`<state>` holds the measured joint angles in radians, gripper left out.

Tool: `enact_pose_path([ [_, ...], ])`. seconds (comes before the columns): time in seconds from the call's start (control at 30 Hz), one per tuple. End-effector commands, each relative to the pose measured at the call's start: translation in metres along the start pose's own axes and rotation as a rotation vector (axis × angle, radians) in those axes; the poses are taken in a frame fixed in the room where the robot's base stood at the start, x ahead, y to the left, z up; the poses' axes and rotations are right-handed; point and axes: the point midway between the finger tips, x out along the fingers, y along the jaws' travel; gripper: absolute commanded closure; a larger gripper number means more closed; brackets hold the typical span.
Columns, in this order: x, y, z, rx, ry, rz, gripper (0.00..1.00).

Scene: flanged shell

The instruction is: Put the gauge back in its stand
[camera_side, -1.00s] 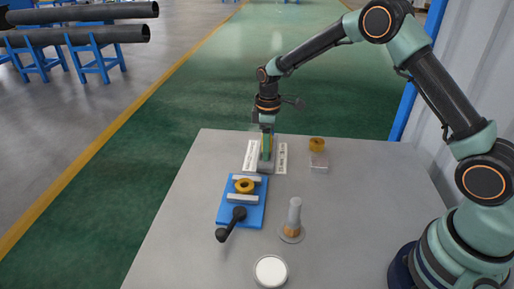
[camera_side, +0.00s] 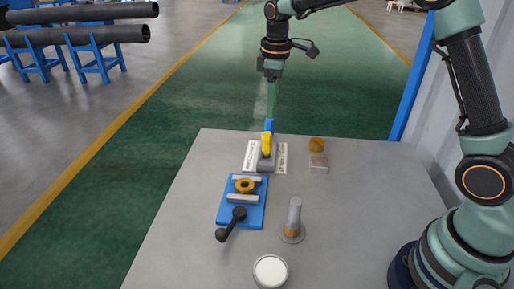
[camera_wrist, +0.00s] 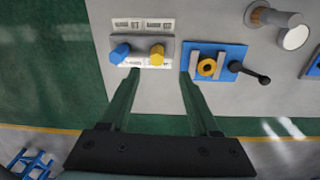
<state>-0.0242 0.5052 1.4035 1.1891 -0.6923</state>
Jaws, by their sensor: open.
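A small grey stand (camera_side: 266,163) sits on a white printed sheet (camera_side: 282,152) near the table's far edge. It holds a yellow-topped piece (camera_side: 266,143) and a blue-topped piece (camera_side: 269,126), both upright. In the wrist view, the blue top (camera_wrist: 120,53) is left and the yellow top (camera_wrist: 157,54) right on the grey stand (camera_wrist: 139,46). I cannot tell from looks alone which is the gauge. My gripper (camera_side: 271,115) is above the stand, pointing down. In the wrist view, its green fingers (camera_wrist: 160,74) are apart with nothing between them.
A blue fixture (camera_side: 227,211) with a yellow flanged ring (camera_side: 245,186) and black lever (camera_side: 230,226) lies nearer. A grey post (camera_side: 295,212) and white disc (camera_side: 270,271) stand at the front. Another yellow piece (camera_side: 317,144) and a small pinkish block (camera_side: 319,163) are right of the stand.

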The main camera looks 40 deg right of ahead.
Motion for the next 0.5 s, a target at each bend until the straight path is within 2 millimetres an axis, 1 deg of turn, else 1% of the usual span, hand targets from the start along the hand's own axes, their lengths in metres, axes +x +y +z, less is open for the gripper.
enact_pose_path([
  [0.03,-0.015,-0.005,0.007,0.034,0.021,0.017,0.38],
  [0.1,-0.032,-0.013,0.018,0.091,0.051,0.039,0.38],
  [0.2,-0.053,-0.026,0.036,0.173,0.095,0.067,0.38],
  [0.3,-0.069,-0.041,0.055,0.256,0.141,0.091,0.38],
  [0.4,-0.08,-0.056,0.075,0.338,0.189,0.112,0.38],
  [0.5,-0.087,-0.072,0.095,0.419,0.239,0.13,0.38],
])
